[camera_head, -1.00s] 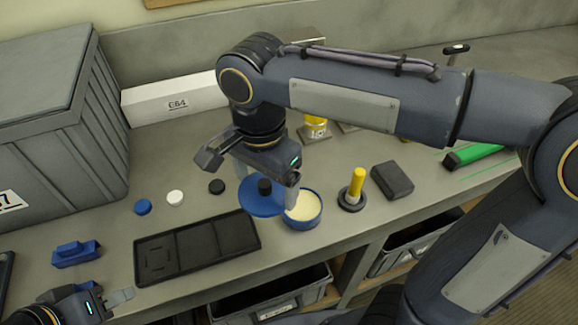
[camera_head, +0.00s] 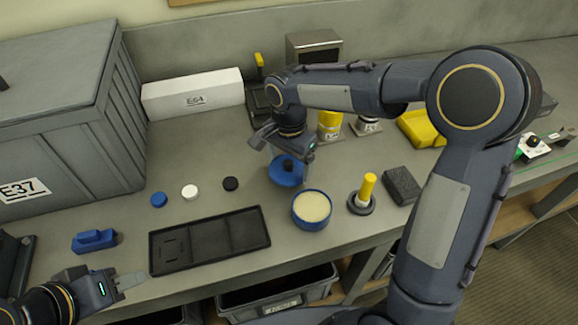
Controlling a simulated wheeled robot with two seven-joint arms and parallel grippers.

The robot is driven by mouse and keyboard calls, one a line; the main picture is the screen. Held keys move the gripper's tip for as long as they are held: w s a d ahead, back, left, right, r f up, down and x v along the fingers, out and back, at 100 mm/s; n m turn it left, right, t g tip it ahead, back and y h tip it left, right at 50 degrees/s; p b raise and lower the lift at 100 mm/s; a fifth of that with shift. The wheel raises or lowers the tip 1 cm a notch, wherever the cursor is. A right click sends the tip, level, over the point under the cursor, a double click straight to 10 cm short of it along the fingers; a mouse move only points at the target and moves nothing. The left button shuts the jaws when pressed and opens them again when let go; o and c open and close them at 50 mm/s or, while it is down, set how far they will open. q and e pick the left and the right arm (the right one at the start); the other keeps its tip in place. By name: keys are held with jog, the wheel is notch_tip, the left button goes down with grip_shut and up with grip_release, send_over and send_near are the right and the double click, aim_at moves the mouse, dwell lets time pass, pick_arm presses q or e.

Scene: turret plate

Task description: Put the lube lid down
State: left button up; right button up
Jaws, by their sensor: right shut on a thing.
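The lube lid (camera_head: 286,177) is a blue disc with a black knob. My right gripper (camera_head: 288,162) is shut on the lid, around its knob, behind the lube tub. I cannot tell whether the lid touches the bench or hangs just above it. The blue tub (camera_head: 312,211) stands uncovered, with pale cream lube showing inside. My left gripper (camera_head: 129,283) is at the lower left, near the front edge of the bench. Its finger shows there, but the gap between its fingers is not clear.
A black divided tray (camera_head: 210,239) lies left of the tub. A yellow-handled brush (camera_head: 366,188) and a dark block (camera_head: 402,185) are to its right. Blue, white (camera_head: 190,191) and black caps lie further left. A white box (camera_head: 193,94) and a grey crate (camera_head: 60,125) stand behind.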

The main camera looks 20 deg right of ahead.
aim_at(289, 170)
jog(key=shift+f, duration=1.4)
jog(key=shift+f, duration=0.2)
jog(key=o, duration=0.8)
notch_tip(289, 170, up, 12)
jog(key=shift+s+r, duration=0.1)
jog(key=shift+r, duration=0.15)
jog(key=s+d+n+t+y, duration=0.25)
jog(key=s+d+n, duration=0.35)
jog(key=s, duration=0.6)
jog(key=s+d+f+n+t+y, duration=0.1)
jog(key=s+f+n+t, duration=0.2)
jog(key=s, duration=0.7)
jog(key=shift+f, duration=0.65)
